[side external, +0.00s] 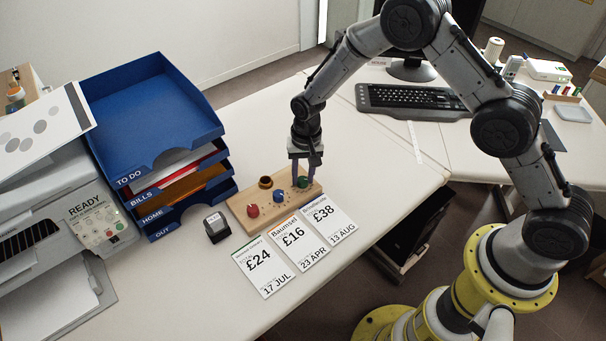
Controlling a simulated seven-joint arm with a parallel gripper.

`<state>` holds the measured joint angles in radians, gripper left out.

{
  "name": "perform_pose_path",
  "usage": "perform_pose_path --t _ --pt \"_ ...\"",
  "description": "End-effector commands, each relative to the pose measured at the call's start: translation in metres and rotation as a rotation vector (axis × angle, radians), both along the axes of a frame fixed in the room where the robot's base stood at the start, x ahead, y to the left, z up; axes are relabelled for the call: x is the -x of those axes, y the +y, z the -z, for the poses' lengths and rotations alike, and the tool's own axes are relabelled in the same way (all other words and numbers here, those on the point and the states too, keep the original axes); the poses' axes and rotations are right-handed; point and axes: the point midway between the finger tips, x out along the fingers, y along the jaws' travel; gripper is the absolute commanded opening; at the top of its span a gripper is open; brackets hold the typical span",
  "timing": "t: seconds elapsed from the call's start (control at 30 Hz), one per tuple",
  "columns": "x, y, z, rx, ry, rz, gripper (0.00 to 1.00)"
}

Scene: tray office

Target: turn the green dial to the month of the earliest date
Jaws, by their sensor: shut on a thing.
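A wooden board (240,219) on the white desk carries several dials. The green dial (303,183) is at the board's right end. My gripper (304,178) points down over it, its fingers shut on the dial; they partly hide it and its setting cannot be read. Three paper bills lie in front of the board. The left bill (263,266) reads £24 and 17 JUL. The middle bill (299,242) reads £16 and 23 APR.
The board also has a red dial (253,211), a blue dial (280,196) and a dark, gold-rimmed part (265,182). A black stamp (216,228) stands left of it. Blue stacked trays (206,108) and a printer (77,190) are further left. A keyboard (412,98) lies behind.

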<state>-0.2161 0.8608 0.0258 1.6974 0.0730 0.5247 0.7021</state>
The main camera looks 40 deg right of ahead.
Motion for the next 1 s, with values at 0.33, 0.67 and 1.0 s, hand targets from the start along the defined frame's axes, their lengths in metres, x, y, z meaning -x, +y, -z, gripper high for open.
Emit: perform_pose_path --t 0.33,0.67,1.0 --pt "-0.0012 -0.0004 -0.0003 0.001 -0.002 -0.276 0.00" --pt "-0.0020 -0.0002 -0.0004 0.001 -0.004 -0.573 0.00" --pt "-0.0020 0.0000 0.0000 0.001 -0.002 -0.783 0.00"
